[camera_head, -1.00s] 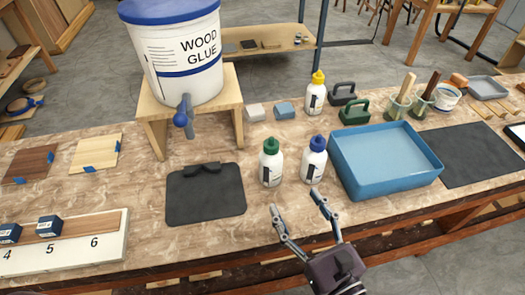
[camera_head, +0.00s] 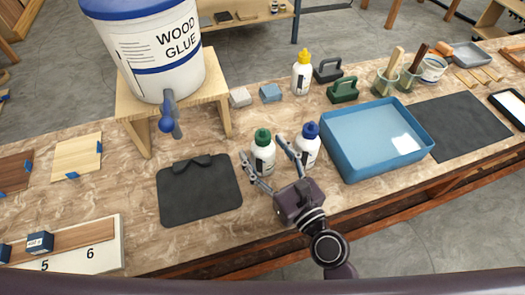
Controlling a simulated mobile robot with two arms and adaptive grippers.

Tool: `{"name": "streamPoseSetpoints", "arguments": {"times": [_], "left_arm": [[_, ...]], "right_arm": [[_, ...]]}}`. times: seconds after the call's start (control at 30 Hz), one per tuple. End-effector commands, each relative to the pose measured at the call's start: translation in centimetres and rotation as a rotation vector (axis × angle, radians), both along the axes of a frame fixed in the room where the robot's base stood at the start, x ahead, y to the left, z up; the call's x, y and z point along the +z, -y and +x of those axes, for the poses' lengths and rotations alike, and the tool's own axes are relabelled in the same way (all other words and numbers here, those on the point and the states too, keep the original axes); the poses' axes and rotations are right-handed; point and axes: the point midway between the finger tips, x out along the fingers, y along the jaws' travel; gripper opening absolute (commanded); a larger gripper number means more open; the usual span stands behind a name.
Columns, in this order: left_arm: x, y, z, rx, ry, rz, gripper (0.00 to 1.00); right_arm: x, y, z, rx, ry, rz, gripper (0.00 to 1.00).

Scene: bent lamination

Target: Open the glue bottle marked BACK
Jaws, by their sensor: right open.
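A white glue bottle with a green cap (camera_head: 263,158) stands upright on the bench. A bottle with a blue cap (camera_head: 309,148) stands just to its right, and one with a yellow cap (camera_head: 302,74) stands farther back. All caps are on. The writing on the labels is too small to read, so I cannot tell which is marked BACK. My right gripper (camera_head: 262,148) is open, with its fingers on either side of the green-capped bottle. I cannot tell whether they touch it. The right finger passes between the green-capped and blue-capped bottles. My left gripper is not in view.
A blue tray (camera_head: 428,141) is right of the bottles, and a dark clipboard-like mat (camera_head: 200,195) is left. A wood glue bucket (camera_head: 150,55) stands on a wooden stand (camera_head: 213,80) behind. Two clamp-like handles (camera_head: 343,90) stand behind the tray.

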Motion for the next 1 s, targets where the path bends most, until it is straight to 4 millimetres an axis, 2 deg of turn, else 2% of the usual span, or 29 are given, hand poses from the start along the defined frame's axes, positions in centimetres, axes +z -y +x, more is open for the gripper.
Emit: {"name": "streamPoseSetpoints", "arguments": {"times": [0.3,0.77,1.0], "left_arm": [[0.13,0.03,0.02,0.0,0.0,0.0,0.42],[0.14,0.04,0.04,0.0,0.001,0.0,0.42],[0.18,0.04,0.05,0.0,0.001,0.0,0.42]], "right_arm": [[-0.04,-0.38,0.61,0.001,-0.001,0.0,0.63],[-0.04,-0.35,0.58,0.001,-0.001,0.0,0.13],[0.08,-0.35,0.61,0.0,0.0,0.001,0.11]]}}
